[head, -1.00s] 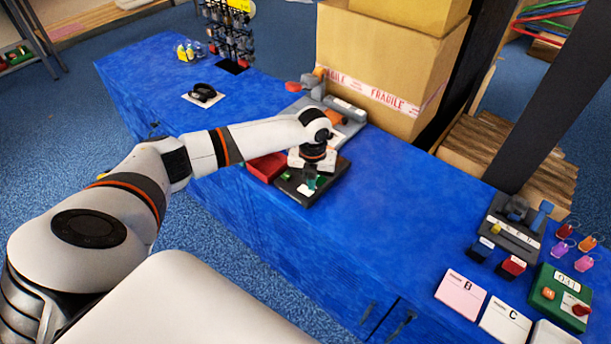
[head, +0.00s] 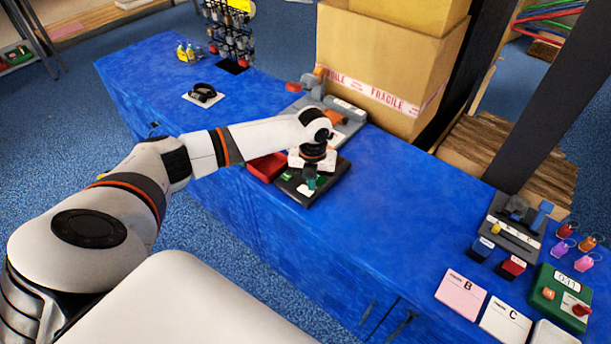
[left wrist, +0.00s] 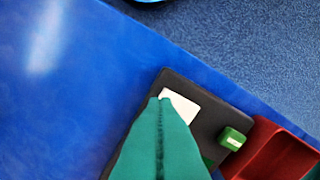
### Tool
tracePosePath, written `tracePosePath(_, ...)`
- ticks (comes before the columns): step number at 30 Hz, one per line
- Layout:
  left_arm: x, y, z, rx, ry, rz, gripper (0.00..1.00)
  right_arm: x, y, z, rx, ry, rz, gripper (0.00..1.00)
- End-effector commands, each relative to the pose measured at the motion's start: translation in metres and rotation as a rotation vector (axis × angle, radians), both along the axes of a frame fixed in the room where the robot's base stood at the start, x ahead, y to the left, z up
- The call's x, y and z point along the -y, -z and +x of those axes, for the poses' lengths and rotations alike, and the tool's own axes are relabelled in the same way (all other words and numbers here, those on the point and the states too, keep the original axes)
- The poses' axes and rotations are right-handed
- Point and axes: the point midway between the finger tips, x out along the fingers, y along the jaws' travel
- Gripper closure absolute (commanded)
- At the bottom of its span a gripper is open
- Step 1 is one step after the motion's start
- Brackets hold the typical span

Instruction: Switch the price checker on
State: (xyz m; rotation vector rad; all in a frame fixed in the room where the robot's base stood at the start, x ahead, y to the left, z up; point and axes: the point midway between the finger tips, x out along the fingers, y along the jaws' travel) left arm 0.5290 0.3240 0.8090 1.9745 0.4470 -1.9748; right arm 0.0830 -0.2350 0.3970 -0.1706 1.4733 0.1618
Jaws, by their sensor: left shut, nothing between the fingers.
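A flat black panel (head: 328,190) lies near the front edge of the blue counter, under my left gripper. I cannot read any name on it, so I cannot tell for sure that it is the price checker. In the left wrist view the panel (left wrist: 178,84) carries a white label (left wrist: 183,107) and a small green block with a pale mark (left wrist: 232,138). My left gripper (head: 310,183) has green fingers, shut and empty. Its fingertips (left wrist: 160,101) show over the panel beside the white label; I cannot tell whether they touch it. They hide part of the panel.
A red tray (head: 264,168) adjoins the panel. Behind stand a grey fixture (head: 349,111) and large cartons (head: 375,60). At the right are a green box with a display and red knob (head: 546,284), cards (head: 461,294) and tags. The counter between is clear.

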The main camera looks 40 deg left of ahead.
Motion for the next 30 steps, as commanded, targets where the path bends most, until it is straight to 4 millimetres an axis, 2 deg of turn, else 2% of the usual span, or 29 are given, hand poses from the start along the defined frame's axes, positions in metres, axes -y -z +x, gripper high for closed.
tracePosePath(30,-0.0001,0.0096,0.0,0.0,0.0,0.0,1.0,-0.0007,0.0048,0.0004,0.001,0.0,0.001,0.7)
